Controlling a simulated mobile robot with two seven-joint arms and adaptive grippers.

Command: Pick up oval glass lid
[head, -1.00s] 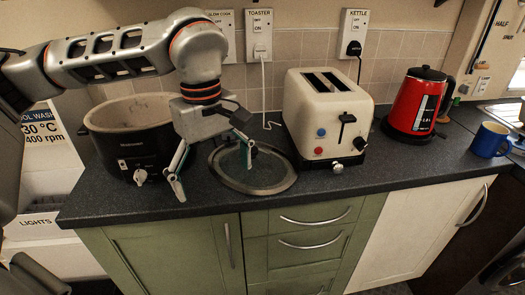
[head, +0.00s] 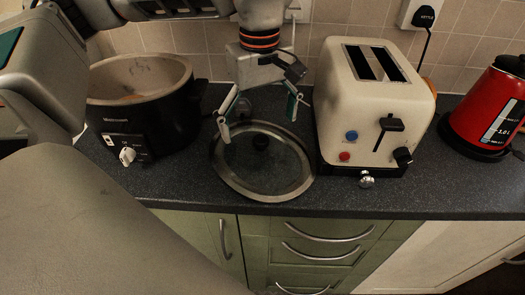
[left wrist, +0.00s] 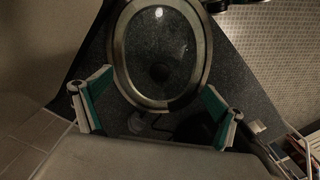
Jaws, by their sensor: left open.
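The oval glass lid (head: 287,185) lies flat on the dark worktop between the slow cooker and the toaster. It has a metal rim, clear glass and a dark knob (head: 261,142). In the left wrist view the lid (left wrist: 117,62) lies ahead of and between the fingers. My left gripper (head: 257,122) is open and empty, with its fingers spread over the back part of the lid on either side of the knob. It also shows in the left wrist view (left wrist: 160,100). I cannot tell whether a fingertip touches the rim. My right gripper is not in view.
The slow cooker (head: 160,125) stands left of the lid, without a cover. The cream toaster (head: 350,115) stands close on the right, with its knobs facing front. A red kettle (head: 487,105) is farther right. The worktop's front edge (head: 300,210) runs just before the lid.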

